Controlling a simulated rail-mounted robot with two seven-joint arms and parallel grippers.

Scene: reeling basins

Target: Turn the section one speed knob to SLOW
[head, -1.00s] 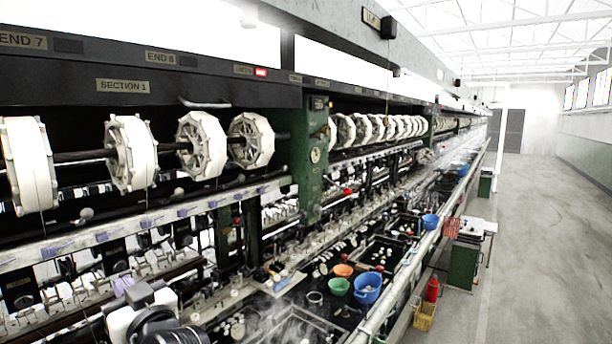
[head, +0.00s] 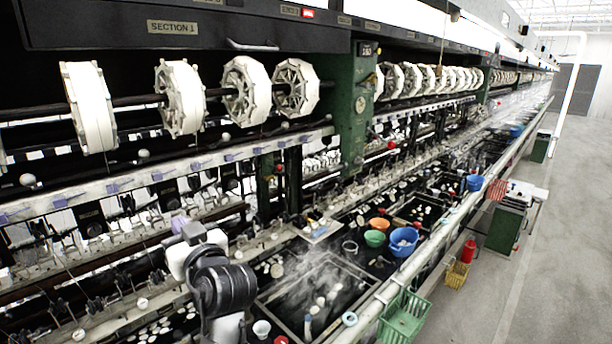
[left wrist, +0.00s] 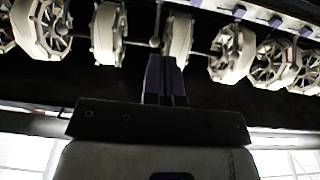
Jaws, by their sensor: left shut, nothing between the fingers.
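A green post (head: 350,135) stands right of the nearest white reels and carries a small round dial (head: 360,104). A red ball-shaped knob (head: 391,145) shows just right of the post. I cannot tell which of these is the speed knob, and no SLOW marking is legible. My left gripper (head: 180,224) is low in front of the machine, well apart from the post. In the left wrist view its purple fingers (left wrist: 167,66) are together and empty, below the reels. My right gripper is not in view.
White reels (head: 181,97) line the machine above a long rail. Steaming basins (head: 330,275) lie in front, with blue (head: 404,242), green (head: 374,239) and orange (head: 379,224) bowls. A green crate (head: 405,318) is at the front edge.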

